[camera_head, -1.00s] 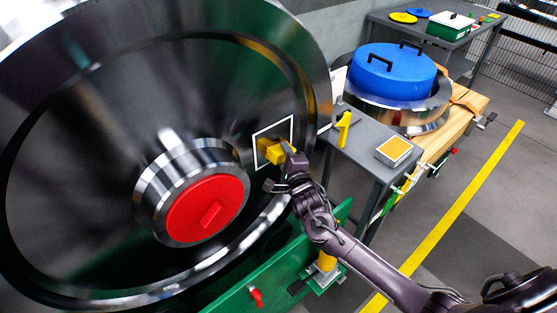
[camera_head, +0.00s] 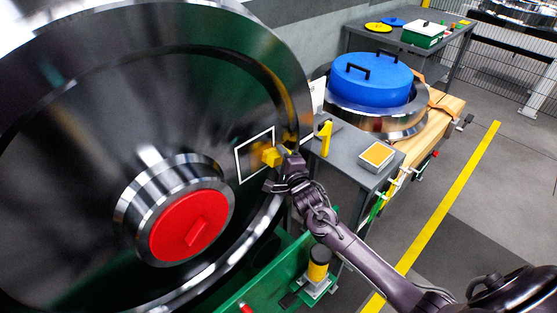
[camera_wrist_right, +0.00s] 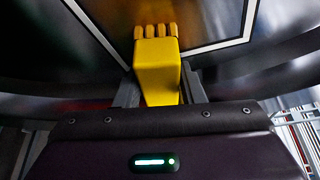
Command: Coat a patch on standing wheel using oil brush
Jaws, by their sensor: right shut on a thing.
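The standing wheel (camera_head: 90,110) is a large shiny dark metal disc with a red hub cap (camera_head: 190,225), filling the left of the head view. A white square outline (camera_head: 238,165) marks a patch on its face, right of the hub; its border also shows in the right wrist view (camera_wrist_right: 245,20). My right gripper (camera_head: 280,160) is shut on the yellow oil brush (camera_head: 270,156). In the right wrist view the brush (camera_wrist_right: 157,70) points at the wheel face, its tip at the patch. I cannot tell whether it touches. My left gripper is out of view.
A grey side table (camera_head: 345,155) holds a yellow upright piece (camera_head: 324,138) and an orange-topped box (camera_head: 377,155). Behind it a blue lid (camera_head: 372,80) sits on a metal ring on a wooden bench. A green stand (camera_head: 275,275) is below the wheel.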

